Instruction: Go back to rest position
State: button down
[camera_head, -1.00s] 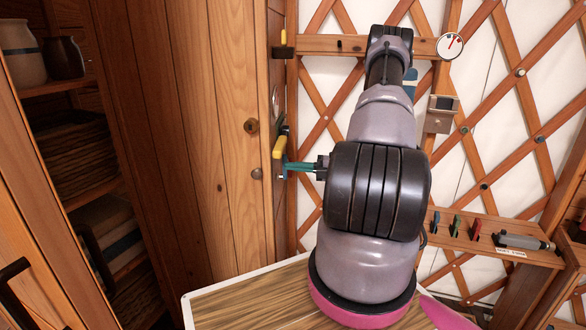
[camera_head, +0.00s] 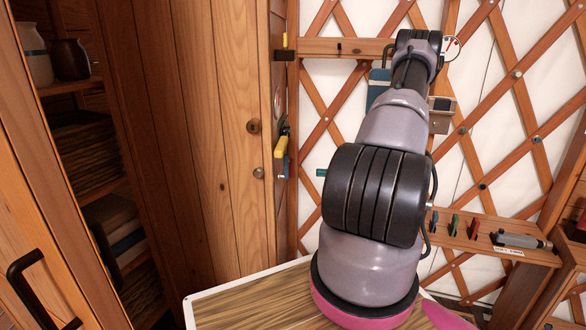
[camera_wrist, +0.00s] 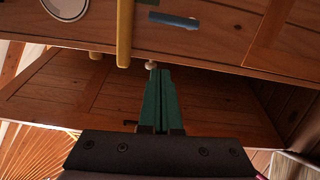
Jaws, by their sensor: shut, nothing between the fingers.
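My gripper (camera_wrist: 161,75) shows in the wrist view with its green fingers together and nothing between them. In the head view only a green fingertip (camera_head: 321,173) shows at the left of my arm; the rest is hidden behind the arm. My arm stands raised in the middle of the head view. The fingertip is apart from the yellow-handled tool (camera_head: 281,146) on the wooden panel to its left. In the wrist view the yellow bar (camera_wrist: 125,32) and a blue bar (camera_wrist: 174,20) lie beyond the fingertips.
An open cabinet with jars (camera_head: 70,59) and baskets stands at left. A lattice wall with a round gauge (camera_head: 451,47) is behind my arm. A wooden rack (camera_head: 493,245) with small coloured tools is at right. A wood-grain board (camera_head: 240,303) lies below.

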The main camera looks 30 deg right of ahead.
jog(key=s+a+r+n+g+h, duration=0.2)
jog(key=a+r+n+g, duration=0.3)
jog(key=a+r+n, duration=0.3)
jog(key=s+a+r+n+g+h, duration=0.2)
jog(key=a+r+n+g+h, duration=0.15)
jog(key=a+r+n, duration=0.55)
jog(key=s+a+r+n+t+h, duration=0.2)
jog(key=s+a+r+n+h, duration=0.1)
jog(key=s+r+n, duration=0.3)
jog(key=s+a+r+n+t+h, duration=0.3)
jog(key=s+r+n, duration=0.4)
jog(key=r+n, duration=0.4)
jog(key=shift+s+r+n+t+h, duration=0.15)
jog(key=shift+s+n+t+h, duration=0.4)
jog(key=shift+n, duration=1.35)
jog(key=shift+w, duration=0.25)
